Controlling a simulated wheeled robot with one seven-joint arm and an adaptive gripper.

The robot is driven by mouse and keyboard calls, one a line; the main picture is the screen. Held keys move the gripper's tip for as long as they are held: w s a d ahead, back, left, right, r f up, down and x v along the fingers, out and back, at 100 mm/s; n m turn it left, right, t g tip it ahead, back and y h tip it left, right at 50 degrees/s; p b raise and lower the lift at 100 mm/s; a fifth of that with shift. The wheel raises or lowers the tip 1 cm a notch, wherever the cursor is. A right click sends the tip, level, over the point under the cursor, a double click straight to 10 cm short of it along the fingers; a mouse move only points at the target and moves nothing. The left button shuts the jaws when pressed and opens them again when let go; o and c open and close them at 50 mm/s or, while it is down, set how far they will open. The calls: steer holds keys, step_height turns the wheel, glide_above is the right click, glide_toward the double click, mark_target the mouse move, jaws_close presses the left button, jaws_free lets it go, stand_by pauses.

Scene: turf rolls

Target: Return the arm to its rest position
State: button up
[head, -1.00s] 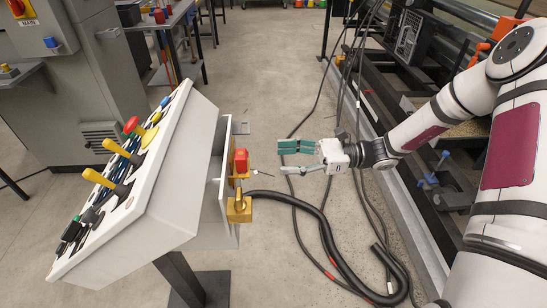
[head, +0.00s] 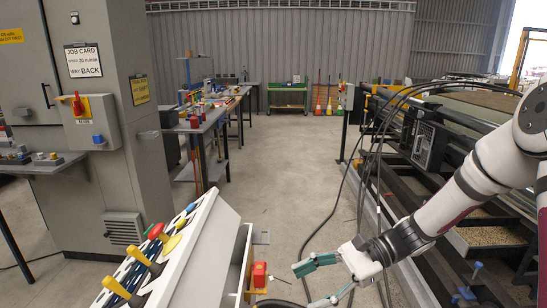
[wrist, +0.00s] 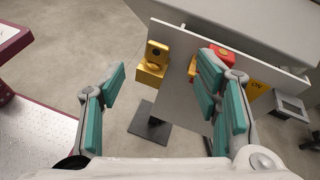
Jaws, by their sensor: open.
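My gripper (head: 318,283) is open and empty, low in the head view, to the right of the control console (head: 205,245). Its teal fingers stand wide apart in the wrist view (wrist: 165,105). My white arm reaches in from the right edge. In the wrist view, a yellow padlock (wrist: 152,66) and a red block (wrist: 220,54) sit on the console's panel beyond the fingers. The right finger covers part of the yellow piece around the red block. In the head view, the red block (head: 259,274) shows just left of my gripper.
A grey cabinet with a red-handled switch (head: 78,104) stands at left. Workbenches (head: 200,122) with small items lie behind it. Black cables (head: 352,185) hang beside a dark machine frame (head: 490,225) on the right. The middle aisle floor (head: 285,180) is clear.

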steer(key=s+d+r+n+t+h+p, duration=0.2)
steer(key=s+d+r+n+h, duration=0.3)
steer(key=s+r, duration=0.4)
steer(key=s+d+r+n+t+h+p, duration=0.2)
steer(key=s+d+r+n+t+h, duration=0.2)
steer(key=s, duration=0.9)
steer(key=shift+d+r+n+t+h+p, duration=0.35)
steer(key=shift+d+r+n+h, duration=0.8)
steer(key=shift+r+n+h, duration=1.6)
steer(key=shift+s+r+m+y, duration=0.1)
steer(key=shift+r+m+y, duration=0.25)
steer(key=shift+r+m, duration=0.25)
